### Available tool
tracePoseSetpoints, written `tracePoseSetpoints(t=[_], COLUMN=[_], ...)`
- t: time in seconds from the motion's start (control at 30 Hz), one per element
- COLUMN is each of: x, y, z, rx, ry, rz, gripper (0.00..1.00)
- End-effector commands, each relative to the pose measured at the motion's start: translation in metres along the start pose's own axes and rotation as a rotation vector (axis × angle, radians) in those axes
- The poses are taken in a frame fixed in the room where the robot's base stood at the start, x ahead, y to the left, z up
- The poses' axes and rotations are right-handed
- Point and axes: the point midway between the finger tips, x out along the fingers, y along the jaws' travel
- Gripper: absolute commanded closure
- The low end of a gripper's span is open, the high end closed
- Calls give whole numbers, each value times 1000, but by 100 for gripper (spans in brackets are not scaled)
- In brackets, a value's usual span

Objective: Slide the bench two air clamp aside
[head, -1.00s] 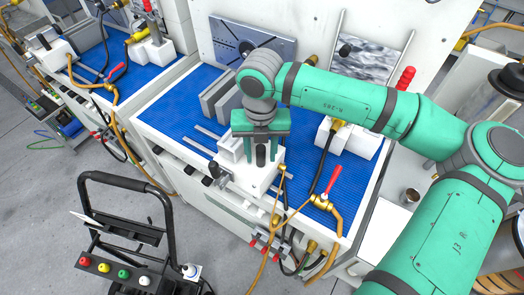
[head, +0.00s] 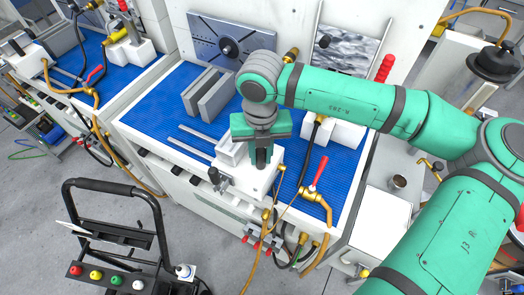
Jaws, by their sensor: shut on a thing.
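The air clamp (head: 250,178) is a white block with a grey jaw piece on its left and brass hose fittings on its right. It sits at the front edge of the blue-matted bench (head: 160,110). My gripper (head: 262,158) points down over the clamp and is shut on a dark upright part of it. The grip point is partly hidden by the gripper body. Two metal rails (head: 196,140) lie on the mat to the left of the clamp.
Grey plates (head: 207,95) stand behind the clamp. A brass valve with a red handle (head: 319,172) and hoses are to its right. A black-framed cart with coloured buttons (head: 110,230) stands in front on the left. Another blue-matted bench (head: 80,72) is at the far left.

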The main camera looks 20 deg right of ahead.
Motion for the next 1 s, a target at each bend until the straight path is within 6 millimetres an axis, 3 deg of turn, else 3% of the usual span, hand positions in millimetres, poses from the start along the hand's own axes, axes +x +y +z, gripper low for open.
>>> tracePoseSetpoints(t=[0.1,0.13,0.2,0.63,1.0], x=[1,1,1,-8,-73], y=[-4,-4,-4,-2,-3], z=[-5,-5,-5,-2,-2], rx=[1,1,1,1,3], ry=[15,16,15,7,8], rz=[-10,-10,-11,-8,-10], gripper=[100,77,61,61,61])
